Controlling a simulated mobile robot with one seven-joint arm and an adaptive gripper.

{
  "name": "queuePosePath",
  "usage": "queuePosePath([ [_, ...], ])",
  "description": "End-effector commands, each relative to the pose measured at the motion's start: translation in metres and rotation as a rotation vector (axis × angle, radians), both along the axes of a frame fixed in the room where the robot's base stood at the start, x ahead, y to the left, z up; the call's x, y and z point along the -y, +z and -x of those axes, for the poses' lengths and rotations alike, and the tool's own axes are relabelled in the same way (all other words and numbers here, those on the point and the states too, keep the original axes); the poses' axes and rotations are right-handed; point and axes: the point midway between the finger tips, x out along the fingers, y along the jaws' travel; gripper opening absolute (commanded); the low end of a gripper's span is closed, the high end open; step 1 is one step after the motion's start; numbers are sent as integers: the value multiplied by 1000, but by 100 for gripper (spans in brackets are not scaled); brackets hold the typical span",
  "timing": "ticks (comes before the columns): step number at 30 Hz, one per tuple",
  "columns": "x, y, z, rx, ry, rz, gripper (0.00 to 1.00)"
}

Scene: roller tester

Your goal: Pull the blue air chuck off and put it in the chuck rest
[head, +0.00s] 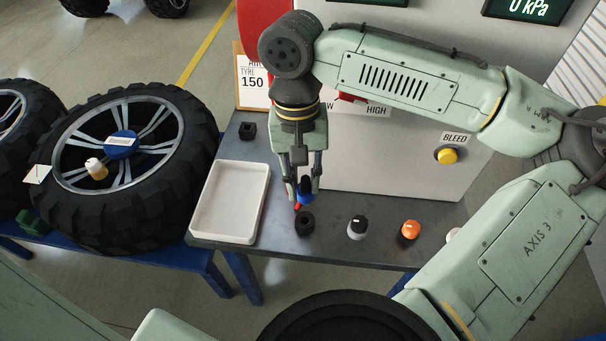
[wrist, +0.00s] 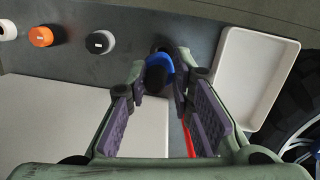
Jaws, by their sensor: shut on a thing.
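The blue air chuck (head: 306,192) is between the fingertips of my gripper (head: 303,186), just above the grey bench top. In the wrist view the chuck (wrist: 158,72) shows blue with a dark end between the purple-padded fingers of my gripper (wrist: 163,95). A black round piece with a hole (head: 304,223) stands on the bench just in front of and below the chuck; whether they touch is unclear. A small black block (head: 247,131) sits at the back left of the bench. I cannot tell which of these two is the chuck rest.
An empty white tray (head: 196,206) lies left of my gripper. Black (head: 357,228) and orange (head: 410,230) knobs stand to the right. A grey cabinet with a yellow bleed button (head: 446,156) rises behind. A red hose (wrist: 188,138) runs beside a finger.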

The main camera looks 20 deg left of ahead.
Motion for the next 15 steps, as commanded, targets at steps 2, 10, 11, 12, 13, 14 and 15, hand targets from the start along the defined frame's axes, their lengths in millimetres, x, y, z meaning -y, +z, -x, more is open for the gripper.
queuePosePath([
  [2,0,-9,0,-2,0,0,0],
  [10,0,-36,0,-2,0,-1,0],
  [11,0,-39,0,-2,0,-1,0],
  [12,0,-42,0,-1,0,0,0],
  [13,0,-44,0,-1,0,0,0],
  [14,0,-46,0,-1,0,0,0],
  [15,0,-48,0,-1,0,0,0],
])
